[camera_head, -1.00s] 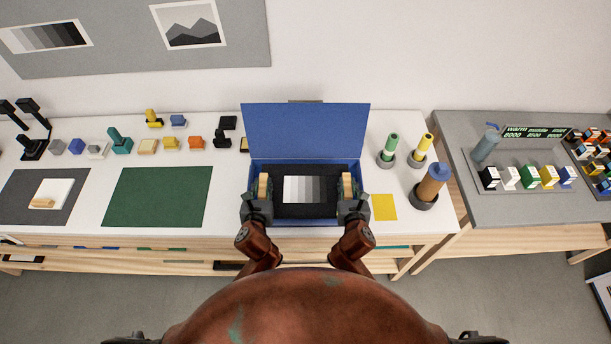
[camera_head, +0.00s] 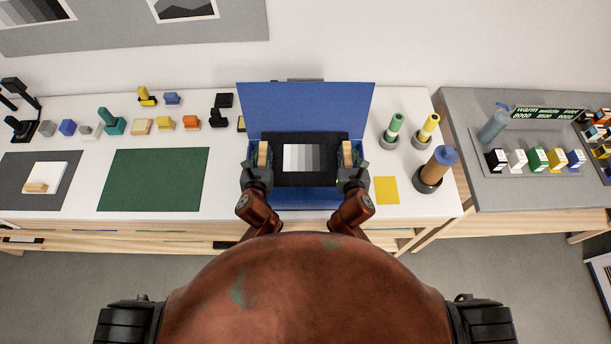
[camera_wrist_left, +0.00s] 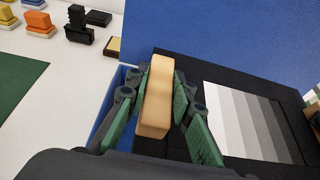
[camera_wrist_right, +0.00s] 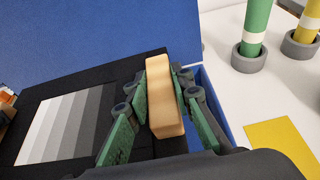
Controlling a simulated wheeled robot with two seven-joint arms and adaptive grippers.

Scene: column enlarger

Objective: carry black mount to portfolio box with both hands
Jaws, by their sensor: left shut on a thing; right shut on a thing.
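The black mount (camera_head: 310,178), with a grey step print in its middle, is level over the open blue portfolio box (camera_head: 310,201). Its wooden end grips stand at left and right. My left gripper (camera_head: 261,168) is shut on the left wooden grip (camera_wrist_left: 156,98). My right gripper (camera_head: 350,168) is shut on the right wooden grip (camera_wrist_right: 163,96). The box's blue lid (camera_head: 306,108) stands up behind the mount. The mount hides most of the box's inside; I cannot tell whether it touches the floor of the box.
A green mat (camera_head: 153,180) lies left of the box and a yellow card (camera_head: 387,190) right of it. Tubes in grey holders, including a brown one (camera_head: 434,170), stand at the right. Small coloured blocks line the table's back left.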

